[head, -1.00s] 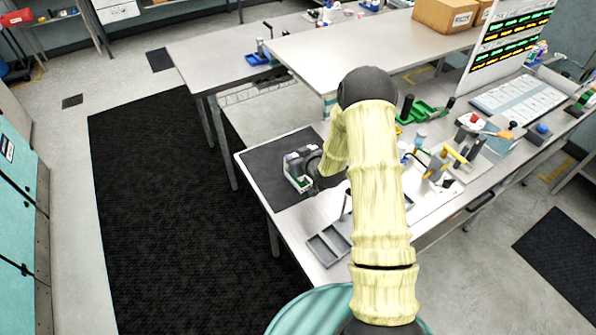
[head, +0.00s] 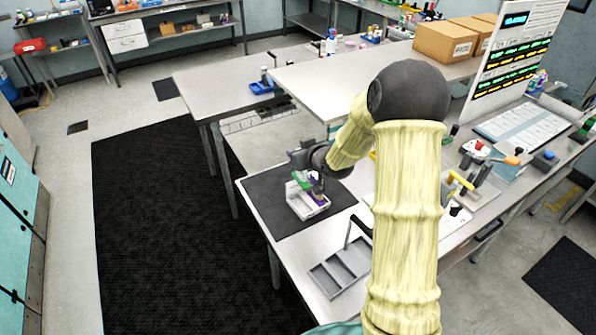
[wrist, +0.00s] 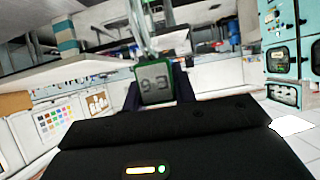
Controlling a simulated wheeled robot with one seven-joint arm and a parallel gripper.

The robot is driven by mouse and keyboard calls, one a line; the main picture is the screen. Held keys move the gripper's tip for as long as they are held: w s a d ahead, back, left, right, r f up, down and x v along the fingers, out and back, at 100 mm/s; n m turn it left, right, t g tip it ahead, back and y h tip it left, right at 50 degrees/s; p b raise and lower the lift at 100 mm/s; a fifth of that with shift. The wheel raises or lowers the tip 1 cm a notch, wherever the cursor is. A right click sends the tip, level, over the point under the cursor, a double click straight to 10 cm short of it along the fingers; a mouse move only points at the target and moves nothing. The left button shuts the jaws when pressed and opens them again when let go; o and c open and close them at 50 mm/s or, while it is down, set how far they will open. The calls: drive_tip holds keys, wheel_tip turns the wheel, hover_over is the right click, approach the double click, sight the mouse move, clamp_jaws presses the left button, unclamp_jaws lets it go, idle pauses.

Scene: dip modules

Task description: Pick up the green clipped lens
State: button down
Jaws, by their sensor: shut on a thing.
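The green clipped lens (wrist: 154,84) has a green frame around a grey face marked 93. In the wrist view it sits between the dark fingers of my gripper (wrist: 157,92), which is shut on it. In the head view the green piece (head: 301,178) shows at my gripper (head: 310,180), above an open white box (head: 308,207). The box stands on a black mat (head: 263,202) on the bench. From this angle the gap between lens and box is hard to judge.
A grey compartment tray (head: 340,270) lies on the bench in front of the mat. A thin dark upright stand (head: 350,232) is beside it. Tools and fixtures (head: 470,180) crowd the bench to the right. A raised shelf (head: 350,75) stands behind.

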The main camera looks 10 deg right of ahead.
wheel_tip(320, 180, up, 5)
drive_tip(key=shift+r, duration=0.2)
drive_tip(key=shift+w, duration=0.1)
drive_tip(key=shift+s, duration=0.2)
drive_tip(key=shift+w+f, duration=0.1)
